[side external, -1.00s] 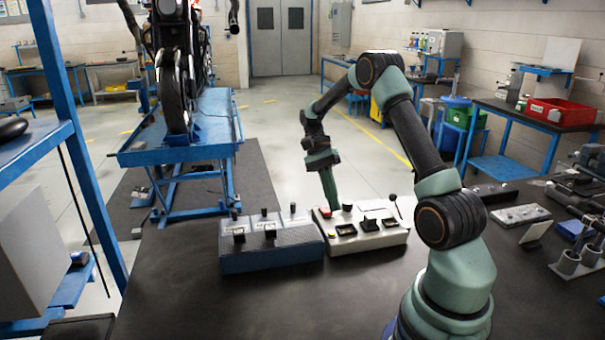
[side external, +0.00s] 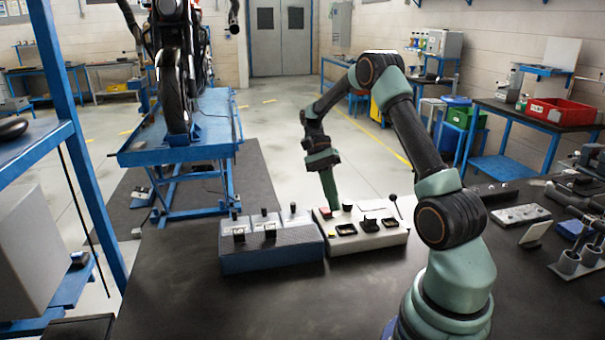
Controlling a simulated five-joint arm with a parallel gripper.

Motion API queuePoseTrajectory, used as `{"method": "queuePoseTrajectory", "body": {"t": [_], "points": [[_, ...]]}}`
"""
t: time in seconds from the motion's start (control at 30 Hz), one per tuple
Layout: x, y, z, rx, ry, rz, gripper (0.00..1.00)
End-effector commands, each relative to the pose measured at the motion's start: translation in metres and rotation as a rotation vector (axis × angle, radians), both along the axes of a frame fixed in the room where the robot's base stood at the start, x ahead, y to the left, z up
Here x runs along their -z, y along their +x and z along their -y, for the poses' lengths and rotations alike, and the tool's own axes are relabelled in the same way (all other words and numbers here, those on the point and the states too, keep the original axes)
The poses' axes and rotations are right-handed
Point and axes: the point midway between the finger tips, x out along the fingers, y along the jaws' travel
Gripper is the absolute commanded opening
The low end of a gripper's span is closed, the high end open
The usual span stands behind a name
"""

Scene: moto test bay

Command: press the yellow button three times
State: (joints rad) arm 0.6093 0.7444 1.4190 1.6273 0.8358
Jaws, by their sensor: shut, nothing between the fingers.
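The white control box (side external: 372,241) stands on the dark bench, with a small yellow-orange button (side external: 331,236) at its front left corner. A red button (side external: 347,206) and a smaller reddish one sit near its back left edge. My gripper (side external: 333,208) is shut and empty. It points down over the back left of the box, between the reddish buttons and behind the yellow-orange one in the picture. I cannot tell whether its tip touches the box.
A blue-grey switch box (side external: 270,258) with several levers stands close to the left of the white box. A black-knobbed lever (side external: 394,201) rises at the white box's right. The bench (side external: 240,305) is clear in front.

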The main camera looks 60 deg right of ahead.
Motion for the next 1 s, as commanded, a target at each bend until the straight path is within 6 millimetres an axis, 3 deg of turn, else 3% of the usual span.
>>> {"method": "queuePoseTrajectory", "body": {"t": [0.17, 0.43, 0.77, 1.0], "points": [[-0.005, 0.0, 0.0, 0.0, -0.001, 0.002, 0.0], [-0.039, -0.001, 0.001, 0.001, 0.0, 0.003, 0.0], [-0.036, -0.001, 0.001, 0.001, 0.002, 0.0, 0.0], [-0.013, -0.001, 0.001, 0.001, 0.003, -0.002, 0.0]]}}
